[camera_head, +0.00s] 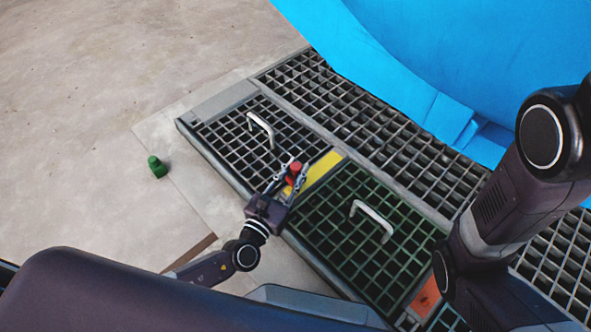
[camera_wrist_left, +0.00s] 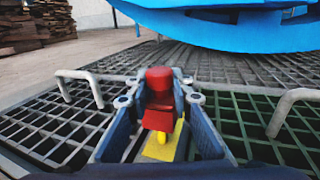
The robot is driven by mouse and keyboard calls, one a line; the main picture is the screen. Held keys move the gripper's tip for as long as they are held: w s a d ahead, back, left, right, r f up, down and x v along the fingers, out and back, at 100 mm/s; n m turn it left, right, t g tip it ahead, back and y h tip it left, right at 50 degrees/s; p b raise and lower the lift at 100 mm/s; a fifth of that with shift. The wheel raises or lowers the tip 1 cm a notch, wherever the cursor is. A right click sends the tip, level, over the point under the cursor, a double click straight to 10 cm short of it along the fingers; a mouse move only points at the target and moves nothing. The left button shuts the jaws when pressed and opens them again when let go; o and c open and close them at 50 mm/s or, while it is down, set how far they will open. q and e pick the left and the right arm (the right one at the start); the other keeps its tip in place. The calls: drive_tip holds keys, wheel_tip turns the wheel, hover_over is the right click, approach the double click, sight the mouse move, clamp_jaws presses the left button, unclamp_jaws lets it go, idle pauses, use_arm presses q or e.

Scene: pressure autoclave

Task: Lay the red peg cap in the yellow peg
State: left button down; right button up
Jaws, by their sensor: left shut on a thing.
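My left gripper (camera_head: 292,168) is shut on the red peg cap (camera_head: 293,174), above the grating beside a yellow plate (camera_head: 324,167). In the left wrist view the red cap (camera_wrist_left: 159,82) stands upright between the two fingers (camera_wrist_left: 158,98). A rounded yellow piece (camera_wrist_left: 162,137), which looks like the yellow peg, shows just below the cap, over the yellow plate (camera_wrist_left: 158,153). I cannot tell whether the cap touches it. In the head view the peg is hidden by the gripper and cap. My right gripper is out of view.
A green cap-like piece (camera_head: 157,167) lies on the concrete floor at the left. White handles (camera_head: 261,129) and (camera_head: 372,219) rise from the grating panels on both sides of the yellow plate. A large blue body (camera_head: 440,60) overhangs the grating at the back. An orange plate (camera_head: 426,296) is at front right.

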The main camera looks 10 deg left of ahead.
use_arm(q)
drive_tip(key=shift+f+b, duration=1.95)
drive_tip(key=shift+b, duration=0.1)
idle(0.4)
drive_tip(key=c, duration=1.6)
unclamp_jaws()
drive_tip(key=shift+v, duration=3.75)
